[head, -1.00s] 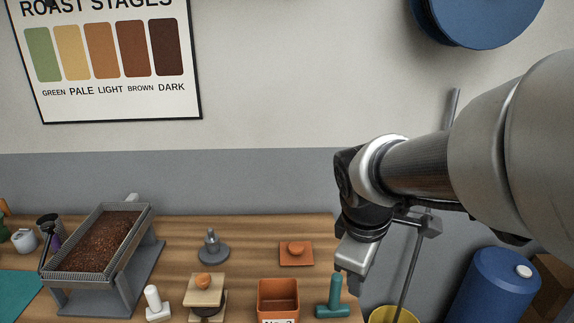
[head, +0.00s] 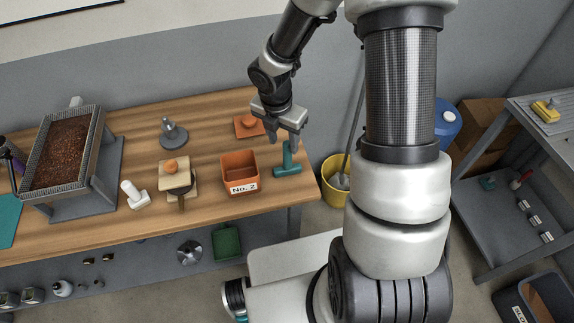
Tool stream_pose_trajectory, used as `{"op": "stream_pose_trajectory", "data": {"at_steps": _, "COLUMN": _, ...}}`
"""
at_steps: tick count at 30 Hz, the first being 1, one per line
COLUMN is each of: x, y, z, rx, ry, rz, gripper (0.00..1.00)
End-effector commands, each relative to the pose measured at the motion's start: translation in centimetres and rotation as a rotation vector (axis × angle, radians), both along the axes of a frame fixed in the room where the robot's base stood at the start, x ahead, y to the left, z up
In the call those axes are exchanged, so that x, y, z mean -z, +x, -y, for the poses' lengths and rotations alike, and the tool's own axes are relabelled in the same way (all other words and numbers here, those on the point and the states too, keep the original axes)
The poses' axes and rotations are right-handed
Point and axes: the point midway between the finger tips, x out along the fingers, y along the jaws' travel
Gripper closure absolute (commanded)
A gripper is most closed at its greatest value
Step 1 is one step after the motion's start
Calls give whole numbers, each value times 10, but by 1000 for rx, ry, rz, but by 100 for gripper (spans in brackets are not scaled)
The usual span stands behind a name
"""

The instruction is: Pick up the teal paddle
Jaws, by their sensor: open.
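The teal paddle (head: 288,168) rests near the right end of the wooden table, with a flat base and a handle standing up from it. My gripper (head: 284,141) is open and points down. In the picture its fingers appear just above the top of the paddle's handle. I cannot tell the exact gap between fingertips and handle. Nothing shows between the fingers, and the paddle's base is in plain view.
An orange box (head: 240,176) labelled No. 2 stands just left of the paddle. An orange lidded piece (head: 248,126) lies behind it. A grey knobbed weight (head: 173,134), a wooden block (head: 174,176) and a white tool (head: 134,195) are farther left. A yellow bucket (head: 335,184) stands beyond the table's right edge.

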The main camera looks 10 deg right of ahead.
Motion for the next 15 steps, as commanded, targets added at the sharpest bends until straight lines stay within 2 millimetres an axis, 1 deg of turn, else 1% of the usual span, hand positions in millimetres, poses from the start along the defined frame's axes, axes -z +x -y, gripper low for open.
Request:
{"op": "stream_pose_trajectory", "data": {"at_steps": 1, "x": 13, "y": 0, "z": 0, "rx": -1, "ry": 1, "rz": -4, "gripper": 57}}
{"op": "stream_pose_trajectory", "data": {"at_steps": 3, "x": 23, "y": 2, "z": 2, "rx": -1, "ry": 0, "rz": -3, "gripper": 57}}
{"op": "stream_pose_trajectory", "data": {"at_steps": 6, "x": 33, "y": 4, "z": 4, "rx": 2, "ry": 0, "rz": 0, "gripper": 57}}
{"op": "stream_pose_trajectory", "data": {"at_steps": 11, "x": 41, "y": 4, "z": 5, "rx": 1, "ry": -1, "rz": -1, "gripper": 57}}
{"op": "stream_pose_trajectory", "data": {"at_steps": 15, "x": 61, "y": 2, "z": 11, "rx": 1, "ry": -1, "rz": -3, "gripper": 57}}
